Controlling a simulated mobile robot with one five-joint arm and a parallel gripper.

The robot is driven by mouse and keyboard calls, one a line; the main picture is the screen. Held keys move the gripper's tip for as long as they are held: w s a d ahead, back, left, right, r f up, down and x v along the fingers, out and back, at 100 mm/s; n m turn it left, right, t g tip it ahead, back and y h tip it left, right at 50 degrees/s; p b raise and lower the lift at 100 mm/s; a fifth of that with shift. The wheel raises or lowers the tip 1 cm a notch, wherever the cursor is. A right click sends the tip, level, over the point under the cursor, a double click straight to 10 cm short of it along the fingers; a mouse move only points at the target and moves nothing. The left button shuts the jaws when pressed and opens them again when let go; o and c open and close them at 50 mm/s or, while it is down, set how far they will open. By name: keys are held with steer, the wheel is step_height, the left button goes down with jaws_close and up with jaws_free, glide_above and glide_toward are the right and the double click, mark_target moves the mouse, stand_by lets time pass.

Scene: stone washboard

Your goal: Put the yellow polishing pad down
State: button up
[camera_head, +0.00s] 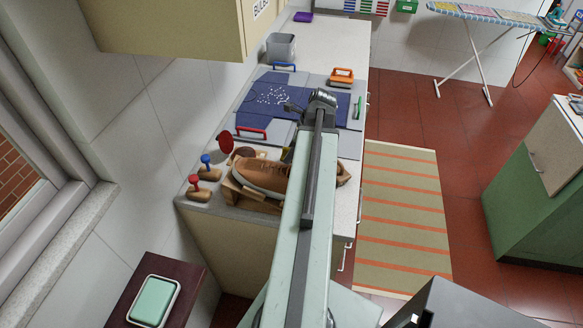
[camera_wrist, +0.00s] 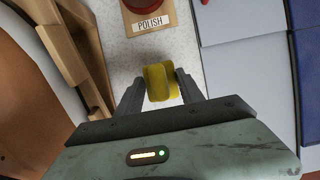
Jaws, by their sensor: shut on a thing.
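In the wrist view the yellow polishing pad (camera_wrist: 160,82) is between the two dark fingers of my gripper (camera_wrist: 160,90), which is shut on it. The pad is over the pale speckled worktop, close to a tan card labelled POLISH (camera_wrist: 150,22). A dark red round thing sits at the top of that card, cut by the frame edge. Whether the pad touches the worktop I cannot tell.
A brown shoe (camera_head: 264,176) rests on a wooden stand left of my arm. Small brushes with red and blue knobs (camera_head: 206,162) stand at the left edge. A blue mat (camera_head: 262,100) and an orange-handled thing (camera_head: 342,76) lie farther back. A grey bin (camera_head: 281,48) stands behind.

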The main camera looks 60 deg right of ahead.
step_height(320, 180, down, 4)
steer(key=b, duration=0.4)
steer(key=shift+r+p, duration=0.25)
steer(key=shift+p, duration=0.05)
steer(key=shift+f, duration=0.15)
steer(key=o, duration=1.2)
